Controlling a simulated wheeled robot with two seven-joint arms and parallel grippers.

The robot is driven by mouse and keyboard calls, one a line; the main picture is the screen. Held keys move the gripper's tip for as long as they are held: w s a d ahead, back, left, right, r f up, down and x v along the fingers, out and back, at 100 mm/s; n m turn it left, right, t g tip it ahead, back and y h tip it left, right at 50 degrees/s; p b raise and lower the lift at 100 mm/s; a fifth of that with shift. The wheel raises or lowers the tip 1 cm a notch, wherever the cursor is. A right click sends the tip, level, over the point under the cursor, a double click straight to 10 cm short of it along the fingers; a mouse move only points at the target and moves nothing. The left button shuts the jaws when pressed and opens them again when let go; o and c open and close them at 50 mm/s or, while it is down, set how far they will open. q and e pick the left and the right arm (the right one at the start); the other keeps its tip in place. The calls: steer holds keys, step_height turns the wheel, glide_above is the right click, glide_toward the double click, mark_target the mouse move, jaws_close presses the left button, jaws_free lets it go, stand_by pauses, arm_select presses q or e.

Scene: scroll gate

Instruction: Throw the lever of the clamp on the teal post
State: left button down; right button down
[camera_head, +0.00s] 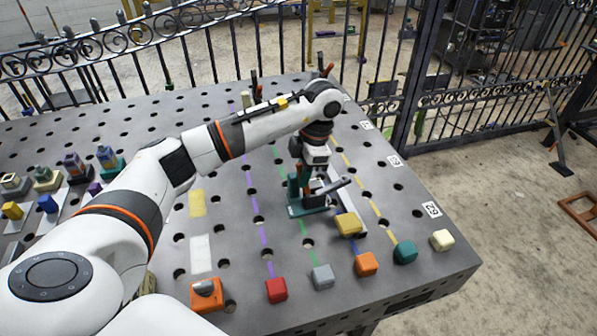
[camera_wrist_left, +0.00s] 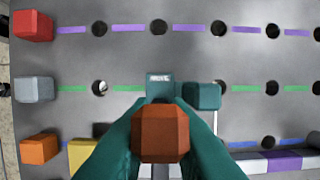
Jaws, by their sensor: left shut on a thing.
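The teal post (camera_head: 294,188) stands on a teal base (camera_head: 308,207) on the perforated table, near its right part. My left gripper (camera_head: 313,172) reaches down from above at the post, close against the clamp. In the wrist view, a brown-orange faceted knob (camera_wrist_left: 160,133) sits in the centre between two teal sides, with teal blocks (camera_wrist_left: 203,96) just beyond. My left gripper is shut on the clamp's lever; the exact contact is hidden. My right gripper is not in view.
Red (camera_head: 276,290), grey (camera_head: 322,277), orange (camera_head: 366,263), teal (camera_head: 405,251) and cream (camera_head: 442,240) blocks line the front edge. A yellow block (camera_head: 348,224) stands close in front of the clamp. Small fixtures (camera_head: 106,158) stand at left. An iron fence (camera_head: 290,45) runs behind.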

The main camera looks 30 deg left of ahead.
arm_select(q)
steer(key=shift+w+d, duration=0.1)
steer(key=shift+w, duration=0.05)
stand_by(0.3)
steer(key=c, duration=1.4)
jaws_free()
steer(key=shift+o, duration=0.2)
step_height(320, 180, up, 12)
steer(key=w+d, duration=0.1)
steer(key=w, duration=0.1)
steer(key=shift+d+f, duration=0.15)
steer(key=shift+d, duration=0.25)
